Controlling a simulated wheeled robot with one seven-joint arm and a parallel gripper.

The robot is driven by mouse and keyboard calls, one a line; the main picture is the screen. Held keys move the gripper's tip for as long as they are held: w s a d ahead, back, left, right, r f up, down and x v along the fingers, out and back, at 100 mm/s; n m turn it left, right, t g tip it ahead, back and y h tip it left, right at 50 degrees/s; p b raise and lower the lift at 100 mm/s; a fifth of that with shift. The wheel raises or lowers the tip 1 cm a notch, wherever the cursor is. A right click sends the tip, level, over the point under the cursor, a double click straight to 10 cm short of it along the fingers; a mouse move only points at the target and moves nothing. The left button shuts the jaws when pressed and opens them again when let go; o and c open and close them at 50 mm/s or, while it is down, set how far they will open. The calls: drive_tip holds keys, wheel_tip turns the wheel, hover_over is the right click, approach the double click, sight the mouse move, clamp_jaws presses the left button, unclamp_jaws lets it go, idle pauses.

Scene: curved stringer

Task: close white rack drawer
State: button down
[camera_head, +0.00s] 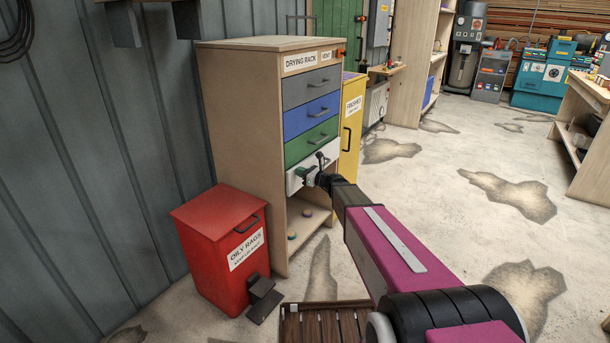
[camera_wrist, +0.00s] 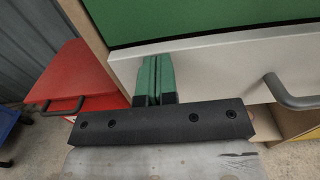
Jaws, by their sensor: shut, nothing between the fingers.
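The white drawer (camera_head: 330,153) is the lowest drawer of the wooden drying rack (camera_head: 240,120), under the green drawer (camera_head: 312,141). Its front looks close to flush with the drawers above; any small gap is hard to tell. My gripper (camera_head: 302,173) is at the left part of the white front. In the wrist view, my green fingers (camera_wrist: 155,78) are together and empty, with their tips at the white front (camera_wrist: 220,62); contact is not clear. The dark drawer handle (camera_wrist: 292,96) is to the right of the fingers, apart from them.
A red oily rags bin (camera_head: 222,245) stands left of the rack, with a dark pedal at its foot. A yellow cabinet (camera_head: 352,125) stands beyond the rack. An open shelf with small round items is below the drawer. A slatted wooden piece (camera_head: 325,318) lies in front. Floor at right is clear.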

drive_tip(key=shift+w+a, duration=0.1)
drive_tip(key=shift+x, duration=1.15)
drive_tip(key=v, duration=1.4)
drive_tip(key=s+f+n+g+h, duration=0.3)
drive_tip(key=s+f+n+g, duration=0.1)
drive_tip(key=s+n, duration=0.35)
drive_tip(key=s+f+n+g+h, duration=0.3)
drive_tip(key=s+n+g, duration=0.1)
drive_tip(key=s+n, duration=0.4)
drive_tip(key=s+d+f+n+g+h, duration=0.1)
drive_tip(key=s+d+n+h, duration=0.3)
drive_tip(key=s+n, duration=0.1)
drive_tip(key=s+d+f+n+g+h, duration=0.1)
drive_tip(key=s+d+n+h, duration=0.3)
drive_tip(key=s, duration=0.3)
drive_tip(key=shift+s+n+g+h, duration=0.3)
drive_tip(key=shift+s+n, duration=0.05)
drive_tip(key=shift+d, duration=0.1)
